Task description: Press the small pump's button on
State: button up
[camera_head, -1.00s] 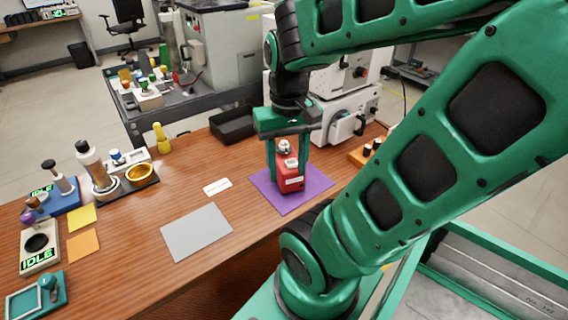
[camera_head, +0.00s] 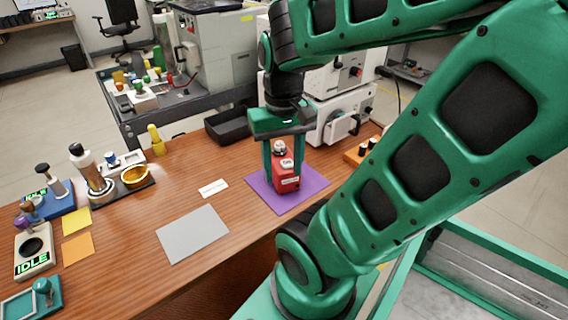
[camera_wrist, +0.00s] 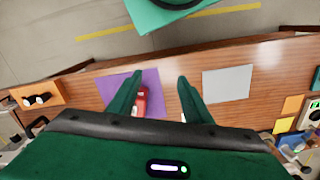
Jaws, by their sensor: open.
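The small pump (camera_head: 286,178) is a red box with a white label and pale parts on top. It stands upright on the purple mat (camera_head: 312,184). My gripper (camera_head: 282,165) is open and points down, with its green fingers reaching down around the pump in the head view. In the wrist view the red pump (camera_wrist: 142,100) shows beside the left finger, and my gripper (camera_wrist: 160,92) has a clear gap between its fingers. Which pale part is the button cannot be told, and the wrist view hides most of the pump.
A grey sheet (camera_head: 192,234) and a small white label (camera_head: 213,188) lie left of the purple mat. A black tray (camera_head: 230,125) and white machines (camera_head: 335,115) stand behind. An orange block with dark knobs (camera_head: 362,154) is to the right. Bare wood lies between.

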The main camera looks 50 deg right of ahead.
grip_shut()
dwell(1.6)
